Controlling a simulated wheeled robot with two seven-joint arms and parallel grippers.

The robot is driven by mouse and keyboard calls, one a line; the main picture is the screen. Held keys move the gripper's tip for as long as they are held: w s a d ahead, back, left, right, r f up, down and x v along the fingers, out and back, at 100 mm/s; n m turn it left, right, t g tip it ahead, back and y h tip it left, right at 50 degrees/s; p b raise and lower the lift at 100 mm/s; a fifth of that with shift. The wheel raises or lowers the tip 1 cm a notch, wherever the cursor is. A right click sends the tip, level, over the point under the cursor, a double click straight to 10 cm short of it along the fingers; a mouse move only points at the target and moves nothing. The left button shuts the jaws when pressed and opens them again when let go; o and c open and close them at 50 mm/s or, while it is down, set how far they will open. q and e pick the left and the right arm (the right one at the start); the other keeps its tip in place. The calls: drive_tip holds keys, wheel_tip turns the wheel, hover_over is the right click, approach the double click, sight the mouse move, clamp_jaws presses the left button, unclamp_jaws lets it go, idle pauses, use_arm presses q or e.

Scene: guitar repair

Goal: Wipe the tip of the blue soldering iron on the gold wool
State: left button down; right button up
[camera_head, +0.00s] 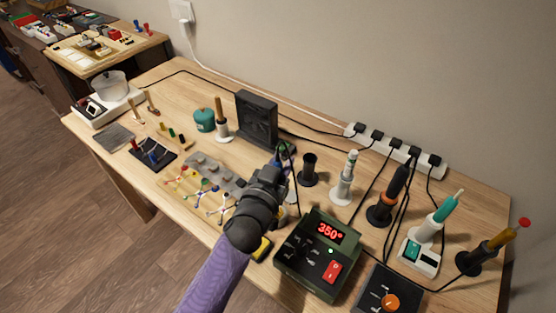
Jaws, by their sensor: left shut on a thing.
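My left gripper (277,173) reaches over the middle of the workbench and is shut on the blue soldering iron (277,161). Only a small blue part of the iron shows at the fingers. Its tip is hidden, so I cannot tell whether it touches anything. The gold wool cannot be made out; the gripper and wrist cover that part of the bench. An empty black holder (308,169) stands just right of the gripper. My right gripper is not in view.
A green soldering station (318,255) reading 350 stands right of my forearm. Several irons in stands and a power strip (398,149) fill the right side. A black fan box (257,118) stands behind the gripper. Cables cross the bench. The front left edge is clearer.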

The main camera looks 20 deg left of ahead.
use_arm(q)
wheel_tip(320, 180, up, 7)
drive_tip(key=a+p, duration=0.1)
drive_tip(key=p, duration=0.6)
drive_tip(key=shift+w+a+p, duration=0.3)
drive_tip(key=shift+a, duration=0.05)
idle(0.4)
drive_tip(key=a+r+p, duration=0.2)
drive_tip(key=a+p, duration=0.1)
drive_tip(key=a, duration=0.5)
drive_tip(key=shift+f, duration=0.1)
idle(0.3)
